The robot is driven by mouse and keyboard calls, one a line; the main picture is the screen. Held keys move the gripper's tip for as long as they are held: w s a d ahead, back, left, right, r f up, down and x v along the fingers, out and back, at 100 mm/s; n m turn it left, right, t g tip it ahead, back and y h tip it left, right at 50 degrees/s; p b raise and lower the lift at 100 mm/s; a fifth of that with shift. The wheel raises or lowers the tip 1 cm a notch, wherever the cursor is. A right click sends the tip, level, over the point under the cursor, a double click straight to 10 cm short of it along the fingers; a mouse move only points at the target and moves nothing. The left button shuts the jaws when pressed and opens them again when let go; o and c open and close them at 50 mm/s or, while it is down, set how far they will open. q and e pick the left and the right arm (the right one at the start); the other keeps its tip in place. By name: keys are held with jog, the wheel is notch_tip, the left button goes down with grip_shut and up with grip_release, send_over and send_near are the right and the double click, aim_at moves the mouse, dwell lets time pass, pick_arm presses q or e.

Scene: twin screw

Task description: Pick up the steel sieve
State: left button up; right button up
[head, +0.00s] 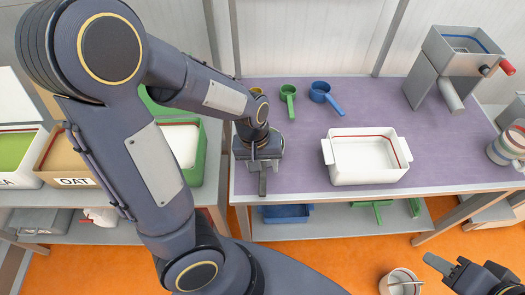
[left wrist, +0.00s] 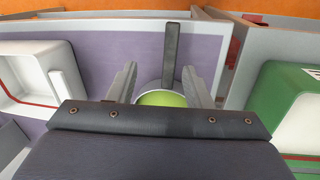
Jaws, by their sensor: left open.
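The steel sieve shows in the left wrist view as a round pale rim with a green inside (left wrist: 162,98) and a dark straight handle (left wrist: 171,55) pointing away from the camera. In the head view its dark handle (head: 263,182) sticks out toward the table's front edge, and the bowl is mostly hidden under my left gripper (head: 258,152). My left gripper is open, with one finger on each side of the sieve in the wrist view (left wrist: 160,82). I cannot tell whether the fingers touch it. My right gripper (head: 438,264) is low at the bottom right, away from the table; its jaw state is unclear.
A white tray (head: 335,175) stands right of the sieve on the purple table (head: 300,150). Green (head: 288,91) and blue (head: 320,90) scoops lie behind, a grey mill (head: 455,60) at back right. A green bin (head: 196,170) and an OAT bin (head: 62,170) stand left.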

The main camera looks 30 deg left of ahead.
aim_at(263, 178)
pick_arm(q)
jog(key=shift+g+y, duration=0.3)
jog(key=shift+y, duration=0.6)
jog(key=f, duration=0.1)
jog(key=w+f, duration=0.1)
jog(key=f, duration=0.1)
jog(key=shift+w+a+f, duration=0.25)
jog(key=shift+a+f, duration=0.1)
jog(key=shift+a, duration=0.05)
notch_tip(263, 178, down, 8)
jog(key=shift+w+a+r+b, duration=0.1)
jog(key=shift+r+b, duration=0.1)
jog(key=shift+b, duration=0.1)
jog(key=shift+c, duration=0.4)
grip_shut()
jog(key=shift+r, duration=0.1)
